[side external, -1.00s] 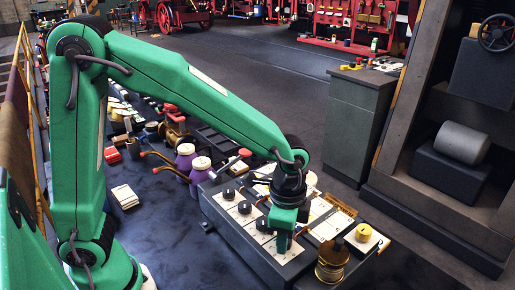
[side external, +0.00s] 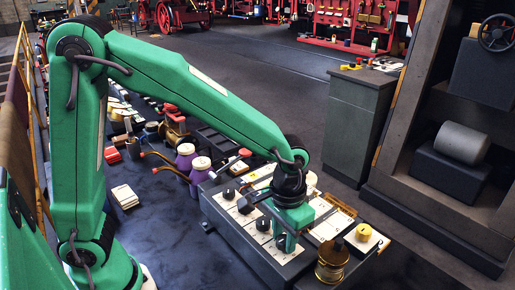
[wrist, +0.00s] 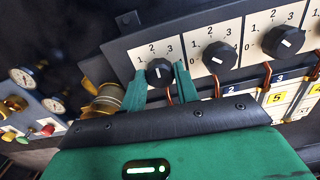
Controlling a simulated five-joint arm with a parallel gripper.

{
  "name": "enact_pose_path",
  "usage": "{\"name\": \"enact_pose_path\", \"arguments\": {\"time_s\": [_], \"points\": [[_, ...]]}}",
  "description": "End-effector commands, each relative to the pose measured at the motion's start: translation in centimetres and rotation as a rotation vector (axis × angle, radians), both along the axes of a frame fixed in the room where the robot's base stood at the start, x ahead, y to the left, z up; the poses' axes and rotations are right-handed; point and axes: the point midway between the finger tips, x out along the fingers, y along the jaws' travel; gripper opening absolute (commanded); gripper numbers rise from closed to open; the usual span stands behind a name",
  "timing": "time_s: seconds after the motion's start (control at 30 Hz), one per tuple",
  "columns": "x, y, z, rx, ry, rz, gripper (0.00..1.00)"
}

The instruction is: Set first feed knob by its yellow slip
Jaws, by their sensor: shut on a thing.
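My gripper (side external: 289,240) points down at the near end of a row of black knobs on a grey console (side external: 222,225). In the wrist view its green fingers (wrist: 160,84) stand on either side of the end knob (wrist: 158,72) and are shut on it. This knob has a white mark; its exact setting is hard to read. Its plate shows 1, 2 and 3. The neighbouring knobs (wrist: 219,57) and (wrist: 283,41) are free. A yellow slip (wrist: 276,99) marked 5 lies on a card below the panel, with another yellow slip (wrist: 314,89) at the picture's right edge.
A brass drum (side external: 332,263) stands close to my gripper; it also shows in the wrist view (wrist: 107,102).

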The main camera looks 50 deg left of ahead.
Motion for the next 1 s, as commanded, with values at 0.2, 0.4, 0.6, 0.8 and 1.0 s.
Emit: {"name": "enact_pose_path", "arguments": {"time_s": [0.2,0.4,0.6,0.8,1.0], "points": [[-0.05,0.02,0.11,0.0,0.001,0.091,0.08],[-0.05,0.01,0.12,0.0,0.001,0.12,0.08],[-0.05,0.01,0.12,0.0,0.001,0.121,0.08],[-0.05,0.01,0.11,0.001,0.001,0.12,0.44],[-0.02,0.0,0.06,0.0,0.0,0.119,0.52]]}}
